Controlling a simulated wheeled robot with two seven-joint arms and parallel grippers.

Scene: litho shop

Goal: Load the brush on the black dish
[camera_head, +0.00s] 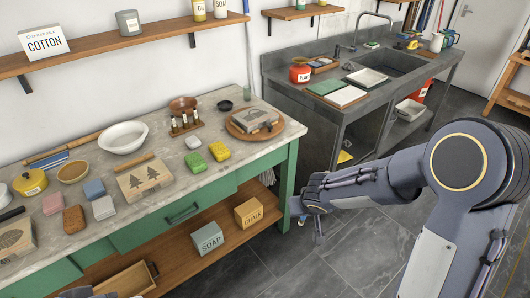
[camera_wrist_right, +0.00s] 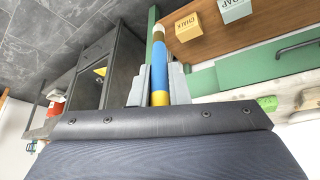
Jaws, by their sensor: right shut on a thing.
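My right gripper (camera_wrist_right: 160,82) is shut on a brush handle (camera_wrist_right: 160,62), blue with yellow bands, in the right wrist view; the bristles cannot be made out. In the head view my right gripper (camera_head: 310,205) is off the right end of the green bench, below its top, and the brush is hardly visible there. A small black dish (camera_head: 225,106) stands on the bench top near the wall, apart from the gripper. A small part of what seems my left gripper (camera_head: 76,293) shows at the bottom left edge; its fingers cannot be read.
The bench top (camera_head: 175,208) holds a white bowl (camera_head: 123,137), a round wooden board (camera_head: 254,123), sponges and tree-carved blocks. A grey sink unit (camera_head: 300,98) stands behind. The floor between is clear.

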